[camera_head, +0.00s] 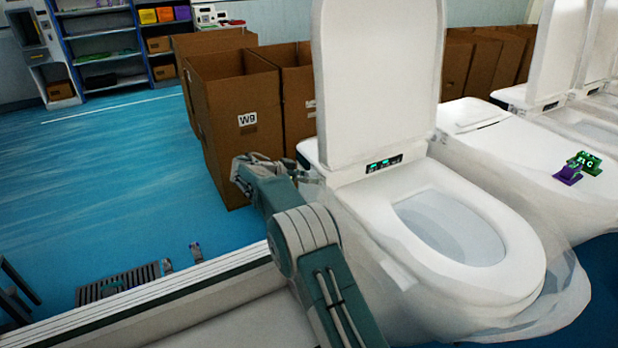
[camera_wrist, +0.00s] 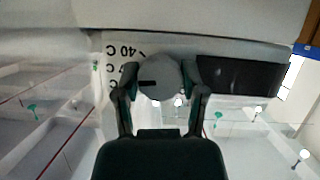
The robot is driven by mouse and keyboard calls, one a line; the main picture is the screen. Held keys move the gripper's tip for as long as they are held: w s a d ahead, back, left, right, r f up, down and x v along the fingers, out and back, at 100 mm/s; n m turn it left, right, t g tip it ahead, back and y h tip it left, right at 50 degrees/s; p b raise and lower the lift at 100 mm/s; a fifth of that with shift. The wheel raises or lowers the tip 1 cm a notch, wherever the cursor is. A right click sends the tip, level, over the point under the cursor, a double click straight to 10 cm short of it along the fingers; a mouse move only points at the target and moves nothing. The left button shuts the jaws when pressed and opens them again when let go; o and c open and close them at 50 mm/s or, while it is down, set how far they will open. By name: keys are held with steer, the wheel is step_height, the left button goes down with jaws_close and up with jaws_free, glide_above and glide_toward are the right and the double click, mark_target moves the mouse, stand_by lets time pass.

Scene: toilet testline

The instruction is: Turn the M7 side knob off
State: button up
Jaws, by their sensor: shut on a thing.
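The side knob (camera_wrist: 160,78) is a round grey dial with a dark pointer mark on its left part, in the middle of the wrist view. Printed temperature marks, one reading 40 C, stand to its left. My gripper (camera_wrist: 160,84) has one finger on each side of the knob and is shut on it. In the head view my gripper (camera_head: 300,172) is at the left side of the nearest toilet (camera_head: 365,190), whose lid (camera_head: 375,80) is up. The knob is hidden there. I cannot read an M7 label.
A dark panel (camera_wrist: 240,76) lies right of the knob. Cardboard boxes (camera_head: 235,110), one marked W9, stand behind my gripper. More toilets stand to the right, one with a green and purple item (camera_head: 578,167) on it. The blue floor at left is mostly clear.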

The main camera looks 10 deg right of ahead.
steer(key=n, duration=0.1)
steer(key=n+g, duration=0.1)
steer(key=n+g+h, duration=0.1)
steer(key=n, duration=0.1)
steer(key=shift+w+a+f, duration=0.1)
steer(key=shift+a+f, duration=0.05)
steer(key=shift+a, duration=0.15)
steer(key=shift+n+g, duration=0.3)
stand_by(0.4)
steer(key=o, duration=1.2)
steer(key=shift+c, duration=0.2)
steer(key=shift+a, duration=0.2)
